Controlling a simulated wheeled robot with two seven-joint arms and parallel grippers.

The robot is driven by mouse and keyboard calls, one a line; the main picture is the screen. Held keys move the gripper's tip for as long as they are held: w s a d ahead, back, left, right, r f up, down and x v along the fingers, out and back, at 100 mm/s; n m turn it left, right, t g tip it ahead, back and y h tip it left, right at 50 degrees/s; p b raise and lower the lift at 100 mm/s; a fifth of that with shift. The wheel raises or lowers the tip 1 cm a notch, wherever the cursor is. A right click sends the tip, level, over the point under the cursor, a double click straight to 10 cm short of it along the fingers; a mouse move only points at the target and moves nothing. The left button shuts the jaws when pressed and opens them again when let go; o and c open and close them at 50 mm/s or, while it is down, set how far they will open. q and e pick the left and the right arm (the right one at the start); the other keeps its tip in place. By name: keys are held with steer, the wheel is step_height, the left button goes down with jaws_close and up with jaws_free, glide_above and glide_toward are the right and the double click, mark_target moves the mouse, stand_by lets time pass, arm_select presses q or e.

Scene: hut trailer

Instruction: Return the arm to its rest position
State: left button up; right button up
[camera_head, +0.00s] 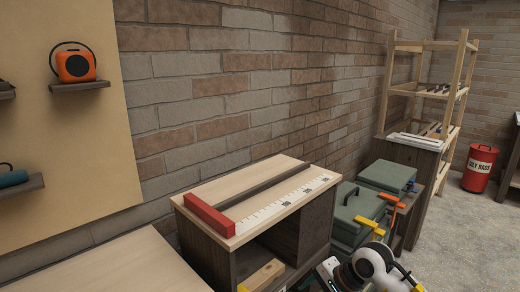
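A white and black part of my arm (375,264) shows at the bottom edge, right of centre, in front of the green cases. It comes in from below on the right side, so it looks like my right arm. Dark and white pieces continue to its left beside the cabinet. I cannot make out any fingertips, nor whether that gripper is open or shut. My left arm and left gripper are not in view.
A wooden cabinet (315,222) bears a red block (209,215) and a white ruler (285,205). Green cases (355,210) and orange-handled clamps (390,199) are close to my arm. A wooden shelf rack (459,85) and red bin (479,168) stand farther back. Carpet at right looks clear.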

steer(key=a+f+m+t+y+p, duration=0.2)
steer(key=a+f+m+y, duration=0.55)
steer(key=m, duration=0.85)
steer(key=s+d+f+m+t+h+p, duration=0.1)
steer(key=s+d+f+m+t+h, duration=0.4)
steer(key=f+m, duration=0.85)
steer(key=s+d+f+m+t+h, duration=0.1)
steer(key=s+d+f+m+h, duration=0.3)
steer(key=s+d+f+m, duration=0.7)
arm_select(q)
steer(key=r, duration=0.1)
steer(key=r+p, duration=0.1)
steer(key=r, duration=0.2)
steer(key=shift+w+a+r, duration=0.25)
arm_select(e)
steer(key=s+f+m+g+h, duration=0.1)
steer(key=s+f+m+g, duration=0.2)
steer(key=s, duration=0.7)
steer(key=s+d+f+m+g+h, duration=0.1)
steer(key=s+f+m+g, duration=0.2)
steer(key=s+f+m, duration=0.5)
steer(key=s+f+m+g+h, duration=0.2)
steer(key=s+f+m+g, duration=0.2)
steer(key=s, duration=0.9)
steer(key=f+m, duration=0.1)
steer(key=m, duration=0.2)
steer(key=shift+s+d+f, duration=0.15)
steer(key=shift+d+f, duration=0.05)
steer(key=shift+f, duration=0.05)
steer(key=shift+m, duration=0.25)
